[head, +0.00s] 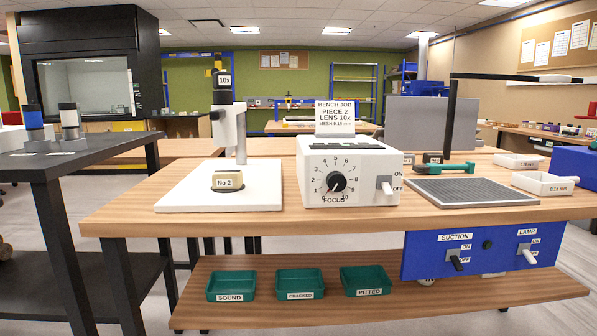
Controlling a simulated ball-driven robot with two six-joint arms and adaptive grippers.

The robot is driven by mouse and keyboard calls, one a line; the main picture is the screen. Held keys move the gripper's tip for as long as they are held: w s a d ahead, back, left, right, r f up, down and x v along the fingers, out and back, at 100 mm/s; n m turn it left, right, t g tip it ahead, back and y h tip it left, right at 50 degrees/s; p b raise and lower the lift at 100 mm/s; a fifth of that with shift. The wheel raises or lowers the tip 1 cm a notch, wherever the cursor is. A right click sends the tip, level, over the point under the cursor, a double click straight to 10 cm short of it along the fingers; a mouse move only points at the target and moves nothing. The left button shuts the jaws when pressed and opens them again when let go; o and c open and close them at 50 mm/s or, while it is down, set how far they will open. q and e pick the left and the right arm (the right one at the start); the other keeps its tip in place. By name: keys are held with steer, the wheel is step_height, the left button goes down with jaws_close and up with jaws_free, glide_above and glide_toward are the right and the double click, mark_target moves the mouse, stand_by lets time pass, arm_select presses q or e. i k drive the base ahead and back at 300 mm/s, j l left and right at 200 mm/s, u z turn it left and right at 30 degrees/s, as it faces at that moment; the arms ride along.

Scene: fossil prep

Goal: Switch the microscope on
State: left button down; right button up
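The microscope (240,130) stands on a white base plate (190,196) on the wooden bench, with a black tube marked 10x. A tan block labelled No 2 (227,187) sits on the plate under the tube. To the right is a white control box (365,165) with a black FOCUS dial (336,183). On its right front is a switch with a white lever (387,187), marked ON above and OFF below. The lever points down, its tip level with OFF. Neither my left nor my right gripper is in the head view.
A blue panel (420,255) under the bench edge carries SUCTION (457,261) and LAMP (527,254) switches. A sign card (335,117) stands behind the box. A grey mat (470,189) and white trays (544,183) lie right. Green trays (231,285) sit on the lower shelf.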

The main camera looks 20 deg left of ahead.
mark_target(387, 190)
steer(key=i+l+u, duration=0.2)
steer(key=l, duration=0.5)
steer(key=i+l+u, duration=0.15)
steer(key=l, duration=0.65)
steer(key=i+l+u, duration=0.2)
steer(key=l, duration=0.6)
steer(key=i+l+u, duration=0.15)
steer(key=l, duration=0.65)
steer(key=i+l+u, duration=0.2)
steer(key=l, duration=0.6)
steer(key=k, duration=0.05)
